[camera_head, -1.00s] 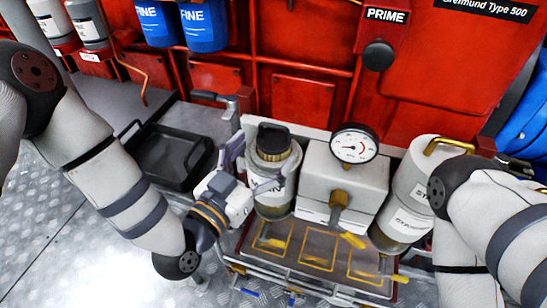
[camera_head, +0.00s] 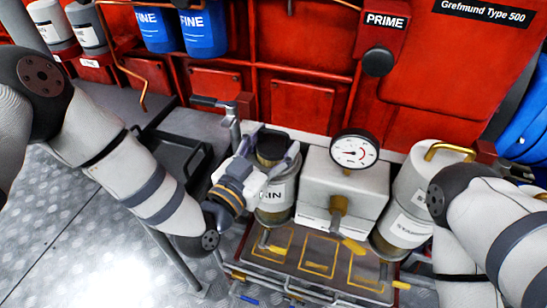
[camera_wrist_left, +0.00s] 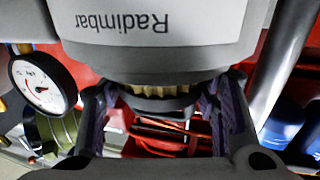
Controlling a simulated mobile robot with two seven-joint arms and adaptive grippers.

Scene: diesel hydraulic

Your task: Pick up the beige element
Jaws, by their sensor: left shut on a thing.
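A light cylindrical housing (camera_head: 274,208) with a white label stands left of the boxy gauge block, with a dark round top (camera_head: 272,149). My left gripper (camera_head: 270,150) has its fingers on either side of this top and is shut. In the left wrist view a narrow, ribbed strip of the beige element (camera_wrist_left: 165,90) shows between the purple finger pads. A grey body with upside-down lettering covers much of that view, and most of the element is hidden. I cannot tell whether the element is lifted. My right gripper is out of view; its arm is at the right.
The block with the round gauge (camera_head: 354,150) stands close right of the housing. A second cylinder (camera_head: 412,205) with a yellow handle is further right. A black tray (camera_head: 172,160) lies at the left. The red machine (camera_head: 300,103) closes off the back.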

